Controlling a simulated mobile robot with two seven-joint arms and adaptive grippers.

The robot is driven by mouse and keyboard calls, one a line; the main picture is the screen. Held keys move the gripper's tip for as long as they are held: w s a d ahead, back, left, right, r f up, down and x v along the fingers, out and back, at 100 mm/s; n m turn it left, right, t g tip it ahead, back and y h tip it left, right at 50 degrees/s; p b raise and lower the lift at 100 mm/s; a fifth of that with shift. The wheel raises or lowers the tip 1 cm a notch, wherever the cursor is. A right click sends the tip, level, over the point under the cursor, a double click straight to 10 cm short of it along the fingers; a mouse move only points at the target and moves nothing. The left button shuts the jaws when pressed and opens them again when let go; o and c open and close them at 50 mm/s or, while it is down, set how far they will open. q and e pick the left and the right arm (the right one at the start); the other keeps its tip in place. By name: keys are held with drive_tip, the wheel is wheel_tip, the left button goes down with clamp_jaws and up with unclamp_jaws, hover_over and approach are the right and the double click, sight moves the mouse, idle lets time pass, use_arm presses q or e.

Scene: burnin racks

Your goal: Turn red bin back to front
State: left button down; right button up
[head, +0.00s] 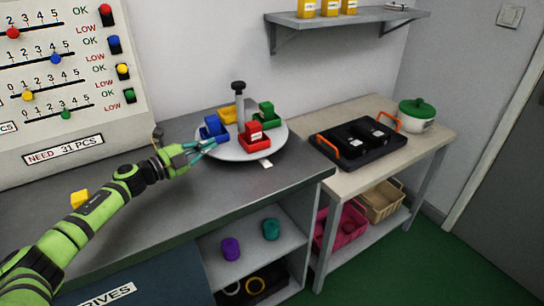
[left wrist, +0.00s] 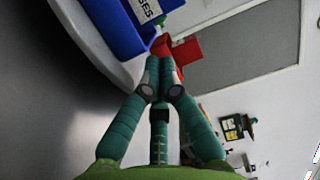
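A grey post with a dark knob (head: 238,88) rises from the turntable's middle. A blue bin (head: 214,129) stands at the left, a yellow bin behind and a green bin (head: 268,117) at the right. My left gripper (head: 217,142) is at the turntable's left front, beside the blue bin. In the left wrist view its fingertips (left wrist: 160,70) come together with nothing visible between them; contact with the turntable is unclear. The red bin (left wrist: 186,54) shows partly beyond them. My right gripper is out of view.
A white tab (head: 266,164) sticks out at the turntable's front edge. A yellow block (head: 79,199) lies on the grey counter near my left arm. A black tray with orange handles (head: 357,143) and a green-lidded pot (head: 417,114) stand on the right table. The counter's front is clear.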

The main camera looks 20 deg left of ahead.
use_arm(q)
drive_tip(key=shift+a, duration=0.3)
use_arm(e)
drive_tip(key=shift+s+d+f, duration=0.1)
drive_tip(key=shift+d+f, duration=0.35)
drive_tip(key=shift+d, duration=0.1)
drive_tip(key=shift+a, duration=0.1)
